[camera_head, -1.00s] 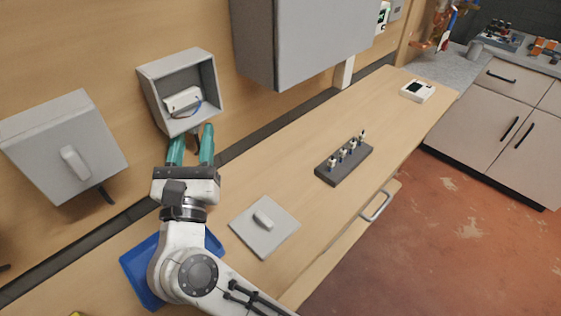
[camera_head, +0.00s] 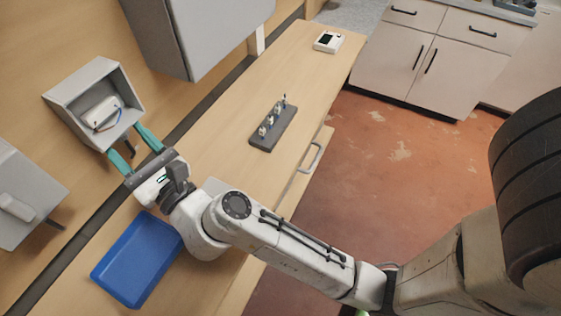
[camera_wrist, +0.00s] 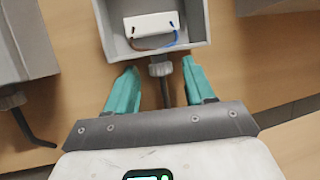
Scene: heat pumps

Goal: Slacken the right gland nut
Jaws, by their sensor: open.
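The right gland nut (camera_wrist: 159,69) is a grey ribbed collar under the open grey box (camera_head: 55,98), with a dark cable (camera_wrist: 166,95) hanging from it. The box also shows in the wrist view (camera_wrist: 112,43). My gripper (camera_head: 130,146) is open just below the box. In the wrist view its two teal fingers (camera_wrist: 160,65) stand on either side of the nut and cable, with a visible gap on each side. A second gland nut (camera_wrist: 12,98) sits under the closed grey box (camera_head: 22,195) to the left, with its own bent cable.
A blue tray (camera_head: 138,262) lies on the wooden bench (camera_head: 205,145) below my gripper. A dark rack of small parts (camera_head: 272,130) stands farther along, and a white device (camera_head: 329,41) near the far end. A large grey cabinet (camera_head: 195,35) hangs on the wall.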

